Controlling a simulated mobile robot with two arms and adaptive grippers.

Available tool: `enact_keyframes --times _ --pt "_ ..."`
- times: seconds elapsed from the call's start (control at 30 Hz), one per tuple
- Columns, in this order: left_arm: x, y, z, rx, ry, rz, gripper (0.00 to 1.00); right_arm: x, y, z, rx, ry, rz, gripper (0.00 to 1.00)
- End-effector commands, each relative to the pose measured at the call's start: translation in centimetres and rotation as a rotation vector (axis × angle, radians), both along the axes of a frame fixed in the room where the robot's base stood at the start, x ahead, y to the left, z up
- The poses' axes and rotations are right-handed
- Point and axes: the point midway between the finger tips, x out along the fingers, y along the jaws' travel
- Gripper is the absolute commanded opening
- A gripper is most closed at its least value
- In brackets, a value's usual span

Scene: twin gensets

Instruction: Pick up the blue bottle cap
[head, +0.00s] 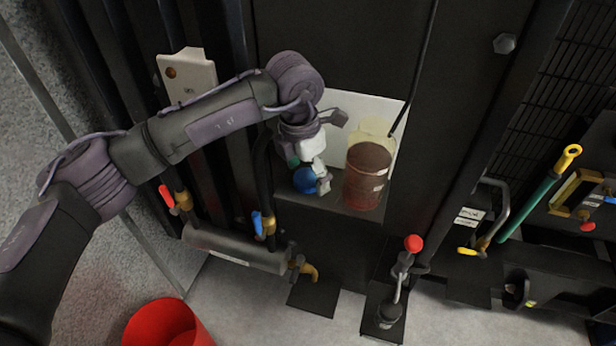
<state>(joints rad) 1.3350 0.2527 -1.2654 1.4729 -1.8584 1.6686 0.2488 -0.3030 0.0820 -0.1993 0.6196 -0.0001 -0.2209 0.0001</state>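My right gripper is out of view.
A see-through jar with dark red-brown contents (367,178) stands close to the right of my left gripper. A black hose passes left of the cap. Valves with red (166,196) and blue (257,222) handles sit below left. A red bucket (166,325) stands on the floor.

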Motion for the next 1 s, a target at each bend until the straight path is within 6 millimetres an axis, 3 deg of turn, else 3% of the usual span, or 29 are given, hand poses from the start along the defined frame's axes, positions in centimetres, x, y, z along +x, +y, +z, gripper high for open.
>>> enact_keyframes --times 0.03,0.2,0.57,0.77,1.0 --pt "0.0 0.0 0.0 0.0 0.0 0.0 0.7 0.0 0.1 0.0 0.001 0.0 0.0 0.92" --pt "0.0 0.0 0.0 0.0 0.0 0.0 0.43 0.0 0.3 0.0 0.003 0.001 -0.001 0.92" --pt "0.0 0.0 0.1 0.0 0.0 0.0 0.43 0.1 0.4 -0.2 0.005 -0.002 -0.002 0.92" --pt "-0.4 0.1 0.6 -0.001 -0.003 0.0 0.43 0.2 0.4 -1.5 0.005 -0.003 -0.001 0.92" --pt "-0.3 0.1 4.6 -0.001 -0.006 -0.001 0.43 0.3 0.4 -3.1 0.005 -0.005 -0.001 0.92"
